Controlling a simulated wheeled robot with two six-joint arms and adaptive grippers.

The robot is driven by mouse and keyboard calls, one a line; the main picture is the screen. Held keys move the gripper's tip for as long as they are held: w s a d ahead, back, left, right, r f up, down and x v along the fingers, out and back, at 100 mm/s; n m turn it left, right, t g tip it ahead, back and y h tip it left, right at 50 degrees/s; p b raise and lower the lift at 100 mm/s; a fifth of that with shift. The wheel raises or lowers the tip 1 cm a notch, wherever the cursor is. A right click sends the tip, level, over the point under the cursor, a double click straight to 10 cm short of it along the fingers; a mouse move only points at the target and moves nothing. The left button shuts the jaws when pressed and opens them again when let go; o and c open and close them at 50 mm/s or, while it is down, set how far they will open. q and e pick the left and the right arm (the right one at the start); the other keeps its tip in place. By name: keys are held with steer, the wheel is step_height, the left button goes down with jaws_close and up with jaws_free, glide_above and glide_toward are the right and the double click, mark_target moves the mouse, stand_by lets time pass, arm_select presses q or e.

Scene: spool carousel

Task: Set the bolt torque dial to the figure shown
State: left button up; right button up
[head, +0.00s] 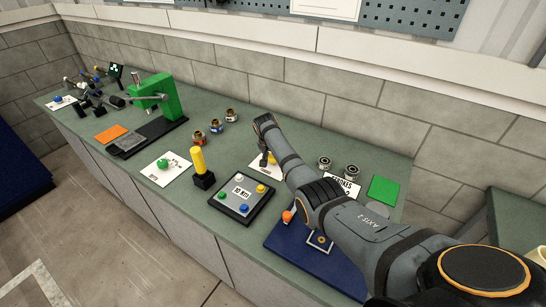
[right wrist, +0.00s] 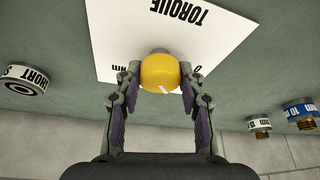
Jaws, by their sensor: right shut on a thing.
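The torque dial (right wrist: 160,72) is a round yellow knob with a white pointer mark on its face. It sits on a white card (right wrist: 205,35) printed TORQUE, whose other lettering is partly hidden. My right gripper (right wrist: 158,88) has its two fingers on either side of the knob, shut on it. In the head view my right gripper (head: 265,158) reaches down onto the card and largely hides the dial. The figure to set cannot be read in these frames. My left gripper is not in view.
Several banded sockets (head: 215,126) stand left of the dial on the green bench. Grey-topped sockets (head: 324,163) stand to its right, near a STROKES card (head: 344,184). A button panel (head: 241,198) lies in front, beside a yellow-handled lever (head: 198,162). A green press (head: 160,97) stands farther left.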

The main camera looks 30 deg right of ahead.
steer(key=o, duration=1.2)
steer(key=shift+c, duration=0.2)
steer(key=shift+r, duration=0.1)
steer(key=v, duration=1.1)
steer(key=shift+r, duration=0.4)
